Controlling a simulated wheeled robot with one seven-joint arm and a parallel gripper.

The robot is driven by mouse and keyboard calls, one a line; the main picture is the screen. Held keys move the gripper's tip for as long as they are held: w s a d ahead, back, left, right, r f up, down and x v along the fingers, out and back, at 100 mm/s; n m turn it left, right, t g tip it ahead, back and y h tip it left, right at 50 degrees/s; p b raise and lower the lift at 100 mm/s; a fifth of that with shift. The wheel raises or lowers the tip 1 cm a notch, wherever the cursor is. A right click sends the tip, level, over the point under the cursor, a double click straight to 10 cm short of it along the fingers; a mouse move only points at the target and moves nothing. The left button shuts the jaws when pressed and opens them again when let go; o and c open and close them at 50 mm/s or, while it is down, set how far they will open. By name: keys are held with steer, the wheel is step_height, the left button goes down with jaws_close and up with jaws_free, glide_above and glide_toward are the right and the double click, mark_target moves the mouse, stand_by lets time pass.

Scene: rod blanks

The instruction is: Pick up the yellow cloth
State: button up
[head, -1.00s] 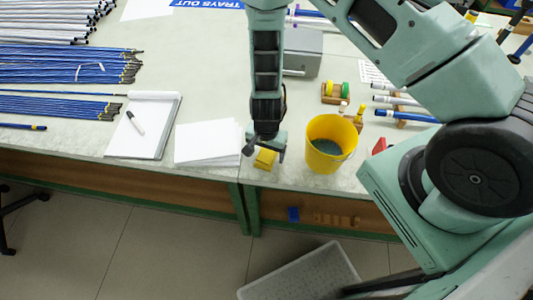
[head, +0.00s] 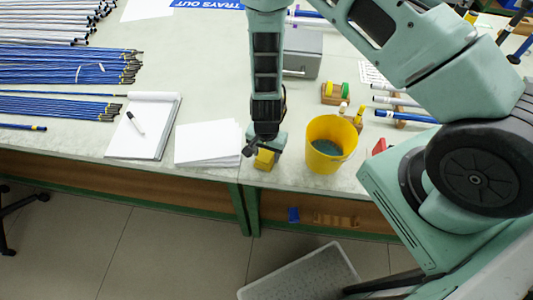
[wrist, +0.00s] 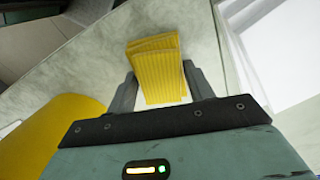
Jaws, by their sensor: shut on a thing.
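The yellow cloth (head: 265,160) is a small folded, ribbed block near the front edge of the bench. It stands between the white paper stack and the yellow bucket. In the wrist view the cloth (wrist: 156,72) sits between the two fingers. My gripper (head: 264,152) points down over it and is shut on the cloth; the gripper also shows in the wrist view (wrist: 160,92). In the head view the fingers hide part of the cloth. It is at or very near the bench top; I cannot tell whether it touches.
A yellow bucket (head: 331,145) stands close on the right. A white paper stack (head: 208,143) lies close on the left, then a notepad (head: 144,125) with a pen. A grey box (head: 303,54) stands behind. A grey crate (head: 303,275) is on the floor.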

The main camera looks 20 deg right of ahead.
mark_target(267, 153)
step_height(267, 153, up, 10)
steer(key=shift+f+b, duration=0.15)
steer(key=shift+b, duration=0.65)
steer(key=shift+o, duration=0.5)
steer(key=shift+d, duration=0.1)
